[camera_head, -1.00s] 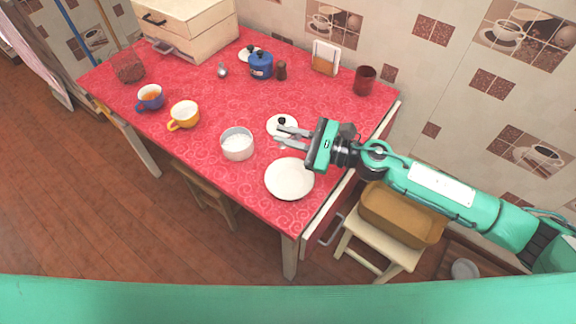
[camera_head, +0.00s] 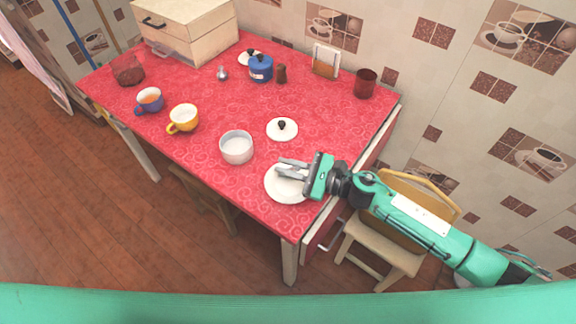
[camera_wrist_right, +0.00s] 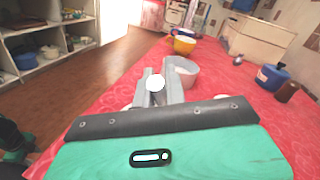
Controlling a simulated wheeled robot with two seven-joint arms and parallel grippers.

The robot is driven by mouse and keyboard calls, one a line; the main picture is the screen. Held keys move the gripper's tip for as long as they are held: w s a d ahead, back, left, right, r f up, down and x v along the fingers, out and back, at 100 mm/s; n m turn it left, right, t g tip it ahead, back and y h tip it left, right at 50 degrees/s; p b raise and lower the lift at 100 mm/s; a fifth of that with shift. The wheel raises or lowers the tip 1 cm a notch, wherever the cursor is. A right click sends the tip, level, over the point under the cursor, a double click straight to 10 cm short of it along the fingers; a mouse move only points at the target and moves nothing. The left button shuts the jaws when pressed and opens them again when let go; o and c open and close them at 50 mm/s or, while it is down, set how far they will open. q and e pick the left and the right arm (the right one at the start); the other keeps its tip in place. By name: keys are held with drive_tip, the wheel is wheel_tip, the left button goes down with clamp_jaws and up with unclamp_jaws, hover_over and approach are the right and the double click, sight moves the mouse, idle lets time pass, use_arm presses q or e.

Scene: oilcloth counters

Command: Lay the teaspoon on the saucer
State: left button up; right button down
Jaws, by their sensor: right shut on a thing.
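The saucer (camera_head: 285,194) is a round white dish near the front right corner of the red table. My right gripper (camera_head: 281,167) is over its far half, fingers pointing left. In the right wrist view a small pale round thing (camera_wrist_right: 155,83), which looks like the teaspoon's bowl, shows between the fingers of the right gripper (camera_wrist_right: 160,78). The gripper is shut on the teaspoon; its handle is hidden. Whether the spoon touches the saucer cannot be told. My left gripper is not in view.
A white bowl (camera_head: 236,148) stands left of the saucer, and a white lid (camera_head: 282,130) with a dark knob lies behind it. A yellow cup (camera_head: 183,118), a blue cup (camera_head: 149,100), a blue pot (camera_head: 260,68) and a dark red glass (camera_head: 365,83) stand farther back.

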drive_tip(key=shift+f, duration=0.2)
drive_tip(key=c, duration=1.5)
unclamp_jaws()
drive_tip(key=shift+o, duration=0.2)
drive_tip(key=shift+r, duration=0.1)
drive_tip(key=b+v, duration=0.1)
drive_tip(key=v, duration=0.1)
drive_tip(key=shift+s+d, duration=0.1)
drive_tip(key=shift+d, duration=0.15)
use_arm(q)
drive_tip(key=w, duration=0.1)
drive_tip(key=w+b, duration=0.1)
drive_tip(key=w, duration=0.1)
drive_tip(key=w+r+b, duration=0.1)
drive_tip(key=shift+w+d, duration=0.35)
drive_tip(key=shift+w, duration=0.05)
use_arm(e)
drive_tip(key=v, duration=0.9)
drive_tip(key=shift+d, duration=0.25)
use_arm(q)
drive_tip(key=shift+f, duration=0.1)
use_arm(e)
drive_tip(key=shift+s+r, duration=0.1)
drive_tip(key=shift+r, duration=0.05)
